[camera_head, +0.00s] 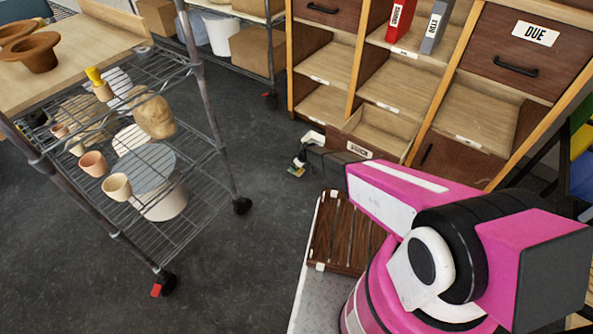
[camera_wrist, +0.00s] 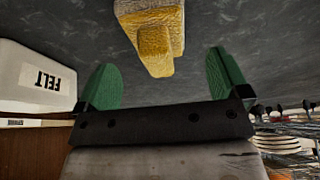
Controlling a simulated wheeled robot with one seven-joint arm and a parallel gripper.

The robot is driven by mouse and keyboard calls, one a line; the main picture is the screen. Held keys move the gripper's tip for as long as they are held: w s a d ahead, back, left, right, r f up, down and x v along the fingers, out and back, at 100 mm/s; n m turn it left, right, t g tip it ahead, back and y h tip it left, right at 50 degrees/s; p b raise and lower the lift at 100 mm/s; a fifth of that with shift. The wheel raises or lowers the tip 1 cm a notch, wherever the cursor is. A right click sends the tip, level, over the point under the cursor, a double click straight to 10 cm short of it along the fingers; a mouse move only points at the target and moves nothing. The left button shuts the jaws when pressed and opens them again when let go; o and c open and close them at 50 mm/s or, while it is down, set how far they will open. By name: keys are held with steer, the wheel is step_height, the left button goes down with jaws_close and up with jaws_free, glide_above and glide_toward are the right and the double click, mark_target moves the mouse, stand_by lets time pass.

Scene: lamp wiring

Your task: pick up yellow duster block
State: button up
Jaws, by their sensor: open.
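The yellow duster block (camera_wrist: 153,40) shows at the top centre of the wrist view, with a pale upper part and a deeper yellow part below. Dark grey floor shows behind it. My gripper (camera_wrist: 164,80) is open, with its green fingers wide apart. The block lies beyond the fingertips, roughly in line with the gap, and neither finger appears to touch it. In the head view my gripper (camera_head: 300,161) is small, in front of the shelf unit. A tiny pale-yellow patch shows just below it there, too small to make out clearly.
A white box marked FELT (camera_wrist: 36,82) stands close to the left finger in the wrist view. The wooden shelf unit (camera_head: 400,75) is behind my gripper. A wire rack (camera_head: 190,200) with pots stands at left. Open floor (camera_head: 255,140) lies between them.

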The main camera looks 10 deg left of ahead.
steer(key=x, duration=0.4)
steer(key=shift+w+a+f, duration=0.1)
steer(key=shift+w+a, duration=0.05)
steer(key=shift+w, duration=0.05)
steer(key=c, duration=1)
steer(key=shift+r, duration=0.2)
step_height(320, 180, up, 4)
steer(key=shift+s+f, duration=0.1)
steer(key=s+a+r, duration=0.4)
steer(key=s+a, duration=0.1)
steer(key=s+a+r, duration=0.3)
steer(key=shift+a, duration=0.15)
